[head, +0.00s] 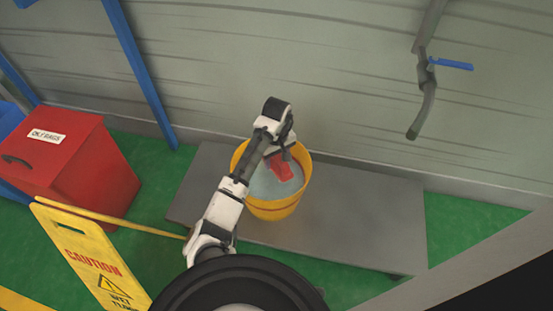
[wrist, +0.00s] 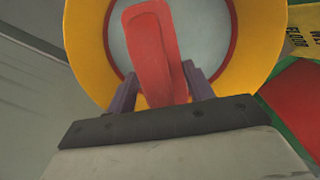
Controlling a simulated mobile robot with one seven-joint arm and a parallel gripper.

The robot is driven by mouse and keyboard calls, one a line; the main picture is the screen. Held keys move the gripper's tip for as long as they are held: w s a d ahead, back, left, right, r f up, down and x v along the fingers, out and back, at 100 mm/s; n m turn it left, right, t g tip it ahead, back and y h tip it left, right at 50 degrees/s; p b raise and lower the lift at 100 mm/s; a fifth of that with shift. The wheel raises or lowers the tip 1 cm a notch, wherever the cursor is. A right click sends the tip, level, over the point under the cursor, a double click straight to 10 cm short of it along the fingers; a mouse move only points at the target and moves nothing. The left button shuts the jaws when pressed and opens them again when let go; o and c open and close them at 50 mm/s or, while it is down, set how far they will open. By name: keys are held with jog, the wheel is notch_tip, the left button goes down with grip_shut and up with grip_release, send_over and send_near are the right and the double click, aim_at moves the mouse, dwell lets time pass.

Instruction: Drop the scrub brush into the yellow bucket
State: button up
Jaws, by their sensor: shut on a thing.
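The yellow bucket (head: 277,208) stands on a low grey platform, with pale grey-blue contents or bottom showing inside. The red scrub brush (head: 281,167) is over the bucket's opening in the head view. In the wrist view, the brush (wrist: 150,45) sits between the two purple-grey fingers, with the round yellow bucket rim (wrist: 255,40) around it. My gripper (wrist: 160,90) is shut on the brush and points down into the bucket. Its fingertips are partly hidden by the brush. I cannot tell how far the brush is above the bucket's inside.
The grey platform (head: 375,220) is clear to the right of the bucket. A red oily-rags bin (head: 75,165) and a yellow caution sign (head: 85,260) stand at left. A wall pipe with a blue-handled valve (head: 450,64) hangs at upper right.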

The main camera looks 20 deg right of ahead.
jog(key=o, duration=1.1)
jog(key=shift+f, duration=0.1)
notch_tip(320, 180, up, 14)
jog(key=p, duration=0.6)
